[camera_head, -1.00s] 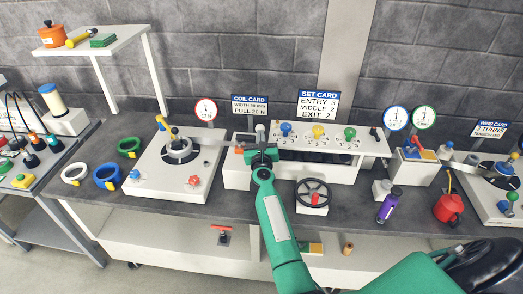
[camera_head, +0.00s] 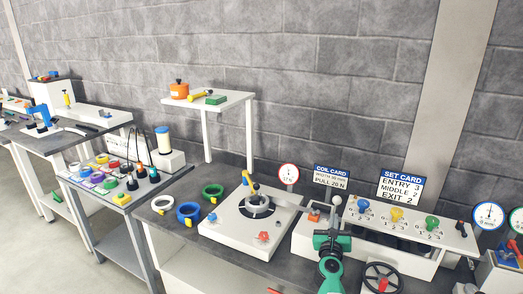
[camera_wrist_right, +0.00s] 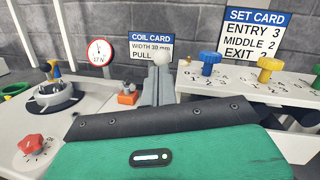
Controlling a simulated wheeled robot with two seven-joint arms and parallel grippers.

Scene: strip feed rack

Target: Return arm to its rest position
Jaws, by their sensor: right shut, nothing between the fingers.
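My right arm comes up from the bottom of the head view in green, and its gripper (camera_head: 334,212) is at the left end of the white strip-feed unit (camera_head: 425,257). The fingers are shut and empty. In the right wrist view the closed grey fingers (camera_wrist_right: 158,88) stand upright just right of a small orange block (camera_wrist_right: 128,93). I cannot tell whether they touch the unit. My left gripper is not in view.
The unit carries blue (camera_head: 362,206), yellow (camera_head: 397,214) and green (camera_head: 431,222) knobs, with a black handwheel (camera_head: 382,277) below. The reel plate (camera_head: 243,230) and several coloured rings are to the left. A raised shelf (camera_head: 224,103) stands behind.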

